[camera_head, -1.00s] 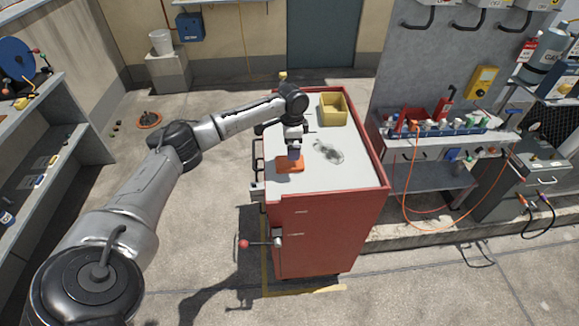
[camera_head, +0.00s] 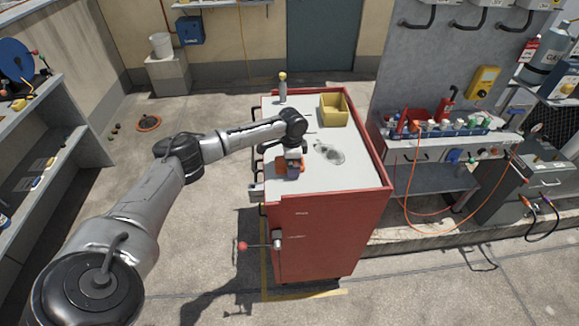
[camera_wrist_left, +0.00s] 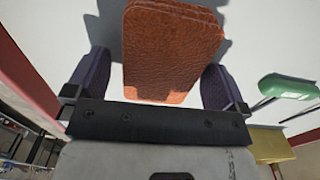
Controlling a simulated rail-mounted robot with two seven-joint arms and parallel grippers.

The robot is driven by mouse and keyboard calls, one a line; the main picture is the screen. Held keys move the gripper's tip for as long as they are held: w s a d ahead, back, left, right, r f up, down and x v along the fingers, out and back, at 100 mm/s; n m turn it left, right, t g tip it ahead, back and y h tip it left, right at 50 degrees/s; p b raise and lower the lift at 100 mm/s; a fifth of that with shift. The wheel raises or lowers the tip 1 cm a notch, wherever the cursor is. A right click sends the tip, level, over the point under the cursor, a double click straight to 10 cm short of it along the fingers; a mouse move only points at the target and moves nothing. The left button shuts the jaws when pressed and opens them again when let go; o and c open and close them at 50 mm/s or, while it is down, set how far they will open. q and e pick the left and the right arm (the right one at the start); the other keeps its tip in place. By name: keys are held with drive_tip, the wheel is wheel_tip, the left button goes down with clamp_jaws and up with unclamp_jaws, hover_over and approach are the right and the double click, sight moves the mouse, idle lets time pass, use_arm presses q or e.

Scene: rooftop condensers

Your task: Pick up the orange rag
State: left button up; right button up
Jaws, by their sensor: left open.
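The orange rag (camera_head: 280,168) lies on the pale top of the red cabinet (camera_head: 350,187), near its left side. In the left wrist view the rag (camera_wrist_left: 172,48) looks like a folded, textured stack. My left gripper (camera_head: 291,172) is down at the rag and hides part of it in the head view. In the left wrist view its two purple fingers (camera_wrist_left: 156,66) are open, one on each side of the rag, with a pale gap showing beside each. Whether the fingertips touch the cabinet top cannot be told. My right gripper is not in view.
A yellow bin (camera_head: 334,109) and a yellow-topped bottle (camera_head: 283,88) stand toward the back of the cabinet top. A dark, tangled-looking item (camera_head: 330,153) lies right of the gripper. A green-handled tool (camera_wrist_left: 288,87) shows in the wrist view. The front right of the top is clear.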

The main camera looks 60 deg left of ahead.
use_arm(q)
drive_tip(key=c, duration=1)
drive_tip(key=shift+o, duration=0.2)
drive_tip(key=shift+r, duration=0.1)
wheel_tip(320, 180, up, 5)
drive_tip(key=shift+f+p, duration=0.15)
drive_tip(key=shift+p, duration=0.7)
drive_tip(key=w+d+r+p, duration=0.2)
drive_tip(key=d+r, duration=0.4)
drive_tip(key=d, duration=0.5)
drive_tip(key=shift+w+d, duration=0.15)
drive_tip(key=shift+w, duration=0.3)
drive_tip(key=shift+r, duration=0.1)
